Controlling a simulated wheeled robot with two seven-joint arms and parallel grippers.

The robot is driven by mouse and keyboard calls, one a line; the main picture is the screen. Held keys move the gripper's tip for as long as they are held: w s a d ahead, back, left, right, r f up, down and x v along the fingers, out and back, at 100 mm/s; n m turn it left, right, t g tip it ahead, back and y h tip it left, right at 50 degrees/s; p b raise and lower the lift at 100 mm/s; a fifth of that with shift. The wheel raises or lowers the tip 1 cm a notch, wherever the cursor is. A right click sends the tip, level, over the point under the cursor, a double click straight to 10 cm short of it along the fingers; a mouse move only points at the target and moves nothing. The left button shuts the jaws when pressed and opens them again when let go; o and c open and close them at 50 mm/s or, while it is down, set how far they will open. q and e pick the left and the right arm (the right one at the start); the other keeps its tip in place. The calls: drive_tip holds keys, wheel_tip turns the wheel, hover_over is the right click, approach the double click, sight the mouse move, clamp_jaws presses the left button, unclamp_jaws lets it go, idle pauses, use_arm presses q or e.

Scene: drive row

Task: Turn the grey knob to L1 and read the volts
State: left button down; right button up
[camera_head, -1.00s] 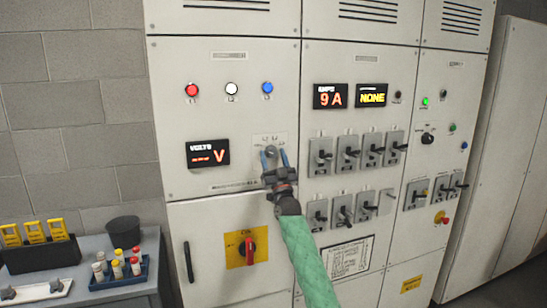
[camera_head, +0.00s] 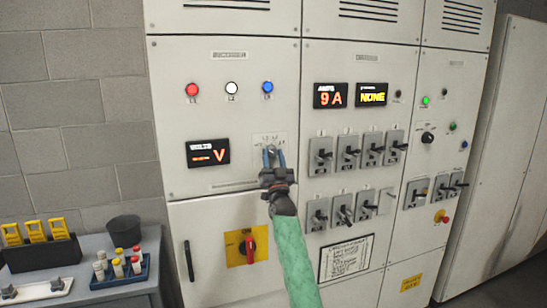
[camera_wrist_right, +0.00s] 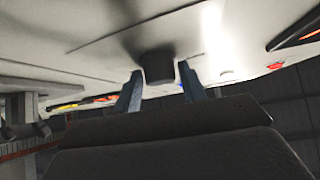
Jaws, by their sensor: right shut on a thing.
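The grey knob (camera_head: 272,149) sits on a small label plate on the left cabinet door, and its markings are too small to read. My right gripper (camera_head: 274,158) has its blue fingers shut on the knob from below. In the right wrist view the dark knob (camera_wrist_right: 158,67) stands between the two fingertips (camera_wrist_right: 160,82). The volts display (camera_head: 208,153), left of the knob, shows orange dashes and a V, with no readable number. My left gripper is not in view.
Red, white and blue lamps (camera_head: 231,88) are above. Breaker switches (camera_head: 347,152) stand close to the right. A red rotary handle (camera_head: 249,248) on a yellow plate is below. A grey table (camera_head: 95,245) with a blue tray and black bin stands at lower left.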

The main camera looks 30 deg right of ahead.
drive_tip(key=m+g+h, duration=0.2)
drive_tip(key=m+h, duration=0.1)
drive_tip(key=m, duration=0.1)
drive_tip(key=shift+a+r+h+p, duration=0.1)
drive_tip(key=shift+a+h+p, duration=0.05)
drive_tip(key=shift+h+p, duration=0.2)
drive_tip(key=shift+m+g+h+p, duration=0.4)
drive_tip(key=shift+m+g+h, duration=0.25)
drive_tip(key=shift+m, duration=0.55)
drive_tip(key=m+g+h+p, duration=0.1)
drive_tip(key=m, duration=0.1)
drive_tip(key=m+g+h+p, duration=0.1)
drive_tip(key=m+g, duration=0.1)
drive_tip(key=shift+w+a+r+m+h, duration=0.1)
drive_tip(key=shift+a+m+h, duration=0.05)
drive_tip(key=shift+m+h, duration=0.15)
drive_tip(key=shift+m+g+p, duration=0.35)
drive_tip(key=shift+m+g, duration=0.5)
drive_tip(key=shift+m, duration=0.05)
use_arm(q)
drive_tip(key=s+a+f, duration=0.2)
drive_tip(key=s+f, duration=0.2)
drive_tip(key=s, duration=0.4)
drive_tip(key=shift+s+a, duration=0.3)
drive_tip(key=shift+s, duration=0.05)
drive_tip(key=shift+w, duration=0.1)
